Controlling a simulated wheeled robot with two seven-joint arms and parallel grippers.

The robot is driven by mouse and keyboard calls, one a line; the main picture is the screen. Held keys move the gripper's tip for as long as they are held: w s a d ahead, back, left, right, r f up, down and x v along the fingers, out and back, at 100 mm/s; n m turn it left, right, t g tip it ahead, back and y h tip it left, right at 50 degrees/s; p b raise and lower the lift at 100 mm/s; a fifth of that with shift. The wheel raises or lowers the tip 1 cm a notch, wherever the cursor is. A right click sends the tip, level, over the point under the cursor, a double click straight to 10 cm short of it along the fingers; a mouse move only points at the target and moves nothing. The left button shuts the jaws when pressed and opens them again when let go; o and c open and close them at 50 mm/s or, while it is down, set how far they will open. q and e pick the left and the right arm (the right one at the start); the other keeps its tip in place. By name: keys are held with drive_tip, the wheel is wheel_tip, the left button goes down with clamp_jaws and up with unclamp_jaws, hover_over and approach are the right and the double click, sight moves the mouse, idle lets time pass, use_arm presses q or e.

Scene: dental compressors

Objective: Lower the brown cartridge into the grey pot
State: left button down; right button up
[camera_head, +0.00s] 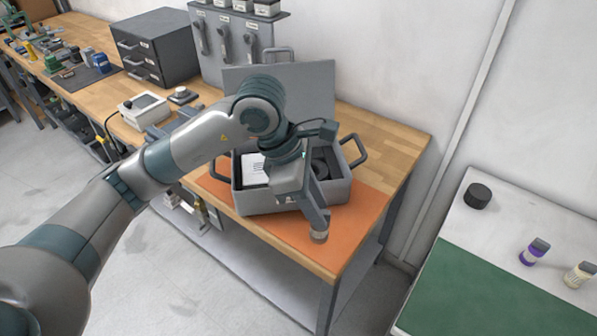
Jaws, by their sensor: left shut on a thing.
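My left gripper (318,226) reaches over the grey case and points down above the orange mat, in front of the case's right part. It is shut on a small cylinder with a pale brownish side, which looks like the brown cartridge (319,237); the fingers hide much of it. A dark grey round part with an opening, perhaps the grey pot (321,168), sits inside the open case at the right; my gripper partly covers the view of it. The cartridge is outside the case, nearer the table's front edge. My right gripper is not in view.
The grey case (250,203) has a raised lid (311,90) and side handles. It stands on the orange mat (355,232) on a wooden bench (395,135). A black round cap (477,195) and small bottles (534,252) stand on the right table.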

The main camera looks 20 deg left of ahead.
use_arm(q)
drive_tip(key=s+a+f+m+g+y, duration=0.2)
drive_tip(key=a+f+m, duration=0.3)
drive_tip(key=f+m, duration=0.4)
drive_tip(key=s+a+f+m+g+y, duration=0.2)
drive_tip(key=a+f+m, duration=0.4)
drive_tip(key=f+m, duration=0.3)
drive_tip(key=s+m+g, duration=0.1)
drive_tip(key=s+m, duration=0.1)
drive_tip(key=shift+s+g, duration=0.3)
drive_tip(key=shift+s, duration=0.05)
